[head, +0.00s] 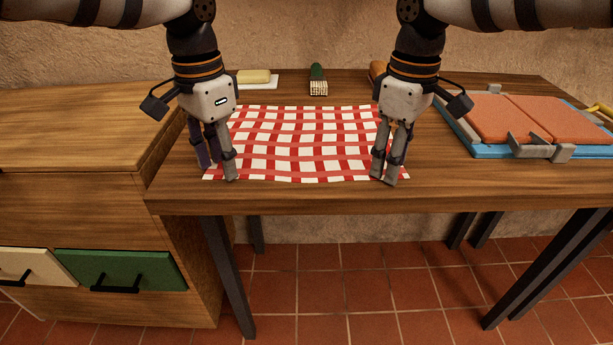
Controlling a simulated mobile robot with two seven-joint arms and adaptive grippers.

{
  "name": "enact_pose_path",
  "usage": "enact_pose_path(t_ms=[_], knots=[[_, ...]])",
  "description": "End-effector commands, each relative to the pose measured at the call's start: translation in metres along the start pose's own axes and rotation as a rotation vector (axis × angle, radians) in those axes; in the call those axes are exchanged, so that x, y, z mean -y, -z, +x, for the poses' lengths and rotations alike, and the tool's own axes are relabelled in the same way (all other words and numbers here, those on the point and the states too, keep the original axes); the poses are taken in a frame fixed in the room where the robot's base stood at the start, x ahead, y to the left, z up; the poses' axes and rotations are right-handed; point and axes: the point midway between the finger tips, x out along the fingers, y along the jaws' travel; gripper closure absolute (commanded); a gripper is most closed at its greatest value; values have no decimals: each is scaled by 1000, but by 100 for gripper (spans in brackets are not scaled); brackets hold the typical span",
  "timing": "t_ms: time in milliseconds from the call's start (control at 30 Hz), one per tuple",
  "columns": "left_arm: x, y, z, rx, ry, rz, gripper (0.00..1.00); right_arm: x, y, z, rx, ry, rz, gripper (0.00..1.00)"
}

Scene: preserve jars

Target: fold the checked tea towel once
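The red-and-white checked tea towel (300,145) lies spread out flat on the wooden table, its edges slightly wavy. My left gripper (218,171) points down at the towel's near left corner, with its two fingers apart. My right gripper (383,179) points down at the near right corner, its fingertips close together in this view. The fingers of both grippers hide parts of the towel's sides and near corners. I cannot tell whether any cloth is between the fingertips.
Behind the towel are a yellow block on a white dish (254,78) and a green-handled brush (318,80). An orange-and-blue panelled case (520,118) lies at the right. A wooden cabinet (70,130) adjoins the table's left. Bare table (300,197) shows along the front edge.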

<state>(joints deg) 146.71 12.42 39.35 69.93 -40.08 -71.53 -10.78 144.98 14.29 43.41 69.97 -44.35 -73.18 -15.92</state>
Motion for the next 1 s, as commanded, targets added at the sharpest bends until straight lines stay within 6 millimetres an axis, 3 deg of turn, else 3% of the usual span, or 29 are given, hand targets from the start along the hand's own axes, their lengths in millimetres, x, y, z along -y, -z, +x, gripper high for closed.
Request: enact_pose_path(t_ms=[200,267,633,1000], knots=[[0,0,1,1,-1,0,62,0,0,1,1,1,0,62],[0,0,10,9,-8,0,62,0,0,10,8,9,0,62],[0,-1,11,11,-8,0,100,0,-1,11,11,9,-1,100],[0,-2,13,15,-8,0,100,0,-2,14,16,11,0,100]])
